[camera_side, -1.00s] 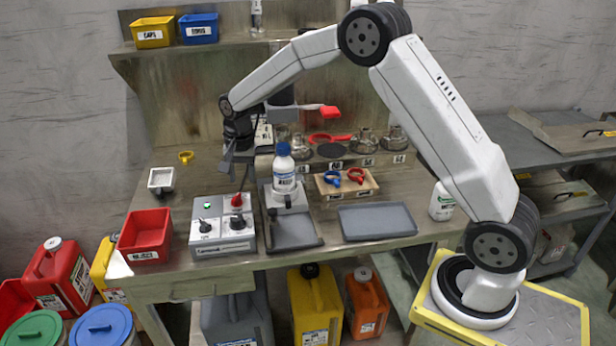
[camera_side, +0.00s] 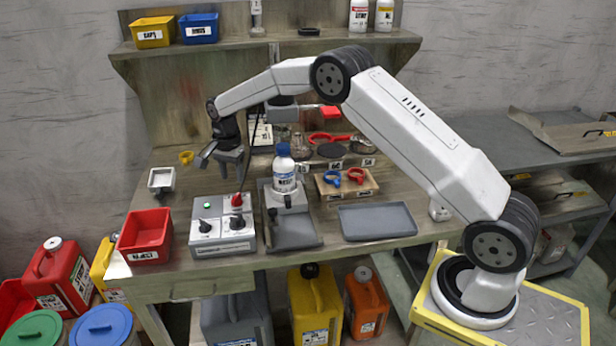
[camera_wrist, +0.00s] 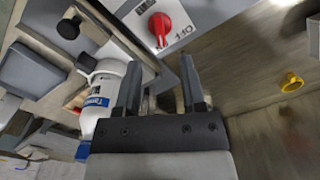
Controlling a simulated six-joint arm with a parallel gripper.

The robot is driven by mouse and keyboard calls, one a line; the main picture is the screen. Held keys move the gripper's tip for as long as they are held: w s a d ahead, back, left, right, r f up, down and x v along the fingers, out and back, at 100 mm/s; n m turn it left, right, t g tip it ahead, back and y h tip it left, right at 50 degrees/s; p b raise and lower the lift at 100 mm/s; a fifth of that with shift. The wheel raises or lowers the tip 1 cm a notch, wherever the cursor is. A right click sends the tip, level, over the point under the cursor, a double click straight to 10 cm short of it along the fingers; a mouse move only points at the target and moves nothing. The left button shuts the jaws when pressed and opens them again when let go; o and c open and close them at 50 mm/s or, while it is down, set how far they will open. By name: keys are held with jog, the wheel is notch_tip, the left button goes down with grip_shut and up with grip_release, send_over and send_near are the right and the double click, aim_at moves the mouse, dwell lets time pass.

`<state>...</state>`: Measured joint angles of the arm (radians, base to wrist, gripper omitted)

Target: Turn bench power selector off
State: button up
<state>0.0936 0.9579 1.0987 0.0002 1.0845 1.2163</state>
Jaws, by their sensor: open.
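A grey control box (camera_side: 222,228) stands at the front left of the bench. It carries a red knob (camera_side: 237,200), two black knobs, left (camera_side: 205,226) and right (camera_side: 237,221), and a lit green lamp (camera_side: 207,205). I cannot tell for certain which knob is the bench power selector. My gripper (camera_side: 222,166) is open and empty, above and behind the box. In the wrist view the red knob (camera_wrist: 160,27) appears beyond the gap between my fingertips (camera_wrist: 161,82), apart from them. Lettering that seems to read OFF is beside it. The black knobs are not clear there.
A white bottle with a blue cap (camera_side: 284,170) stands close right of the box, and also beside my left finger in the wrist view (camera_wrist: 105,92). A red bin (camera_side: 145,235) is left. A yellow ring (camera_side: 186,157) and a white tray (camera_side: 161,180) lie behind left.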

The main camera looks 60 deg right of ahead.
aim_at(235, 197)
jog(key=shift+f, duration=3.45)
grip_shut()
